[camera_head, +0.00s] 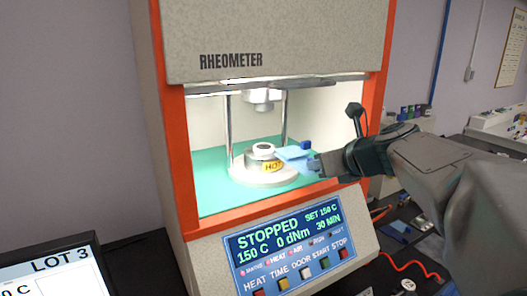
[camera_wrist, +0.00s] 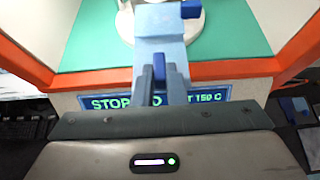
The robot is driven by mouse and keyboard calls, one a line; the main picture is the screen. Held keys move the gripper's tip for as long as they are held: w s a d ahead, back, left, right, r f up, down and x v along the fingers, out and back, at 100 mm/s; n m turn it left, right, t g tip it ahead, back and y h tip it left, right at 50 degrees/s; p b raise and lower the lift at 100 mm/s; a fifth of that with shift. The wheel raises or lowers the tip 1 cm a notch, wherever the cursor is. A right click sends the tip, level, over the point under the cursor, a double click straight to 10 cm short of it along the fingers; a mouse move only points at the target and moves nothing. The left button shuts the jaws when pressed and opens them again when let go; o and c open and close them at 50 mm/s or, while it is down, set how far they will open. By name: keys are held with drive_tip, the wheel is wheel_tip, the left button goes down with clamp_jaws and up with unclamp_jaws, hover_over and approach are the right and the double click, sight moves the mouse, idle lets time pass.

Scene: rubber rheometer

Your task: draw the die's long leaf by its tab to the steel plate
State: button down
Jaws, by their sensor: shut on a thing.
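The die (camera_head: 263,152), a round metal block with a "HOT" label, stands on a pale round base (camera_head: 262,178) inside the rheometer's open chamber. A light blue leaf (camera_head: 290,153) sticks out from the die toward my gripper (camera_head: 316,165). In the wrist view the leaf (camera_wrist: 160,20) runs down to my gripper (camera_wrist: 160,82), whose fingers are shut on an upright dark blue tab (camera_wrist: 159,67). A second dark blue block (camera_wrist: 190,9) sits at the leaf's far right edge. I cannot make out the steel plate for certain.
The orange chamber frame (camera_head: 178,150) and metal columns (camera_head: 229,130) stand around the die. The control panel (camera_head: 290,240) reads STOPPED, 150 C. The dark bench at right holds a blue piece (camera_head: 399,227), a red cable (camera_head: 408,264) and small items.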

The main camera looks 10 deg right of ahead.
drive_tip(key=s, duration=0.1)
drive_tip(key=s+d, duration=0.1)
drive_tip(key=s, duration=0.1)
drive_tip(key=s+d, duration=0.1)
drive_tip(key=s, duration=0.1)
idle(0.6)
drive_tip(key=shift+f, duration=0.15)
